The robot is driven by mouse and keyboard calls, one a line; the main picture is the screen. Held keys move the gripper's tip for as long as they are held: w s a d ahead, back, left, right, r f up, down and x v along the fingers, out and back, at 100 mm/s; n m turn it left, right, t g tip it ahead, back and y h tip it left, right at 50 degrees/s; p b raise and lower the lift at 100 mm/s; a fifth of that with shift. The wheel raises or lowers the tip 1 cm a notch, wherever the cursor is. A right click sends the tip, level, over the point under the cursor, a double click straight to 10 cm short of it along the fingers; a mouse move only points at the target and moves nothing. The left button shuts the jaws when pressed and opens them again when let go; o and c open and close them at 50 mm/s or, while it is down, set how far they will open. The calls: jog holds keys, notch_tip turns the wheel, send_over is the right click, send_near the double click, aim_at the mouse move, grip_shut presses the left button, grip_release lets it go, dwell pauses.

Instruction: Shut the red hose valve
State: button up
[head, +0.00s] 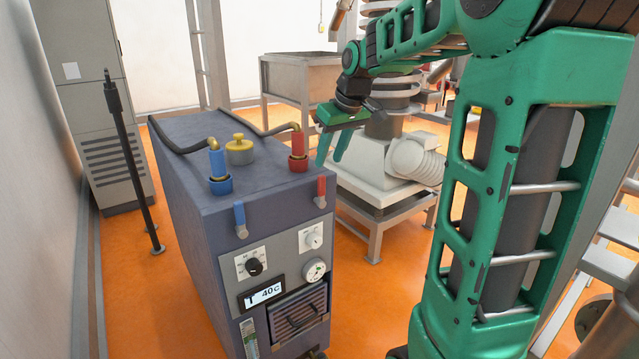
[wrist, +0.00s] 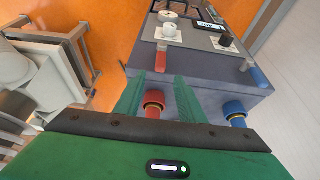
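The red valve lever (head: 321,190) hangs down at the upper front edge of the dark blue-grey unit, on its right side. It also shows in the wrist view (wrist: 161,58), beyond the fingertips. The red hose fitting (head: 298,150) stands on the unit's top behind the lever, with a hose attached; in the wrist view it (wrist: 154,101) appears between the fingers. My gripper (head: 331,158) is open and empty, at the right of the red fitting in the head view. Its two green fingers show in the wrist view (wrist: 163,90). No contact with the lever is visible.
A blue lever (head: 240,219) and blue hose fitting (head: 218,168) sit left of the red ones. A yellow cap (head: 239,149) is on top. The unit's front has dials (head: 314,270) and a display. A white machine base (head: 372,165) stands to the right.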

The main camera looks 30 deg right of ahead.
aim_at(323, 176)
jog(key=x, duration=1)
jog(key=shift+s, duration=0.1)
grip_shut()
jog(key=shift+d, duration=0.1)
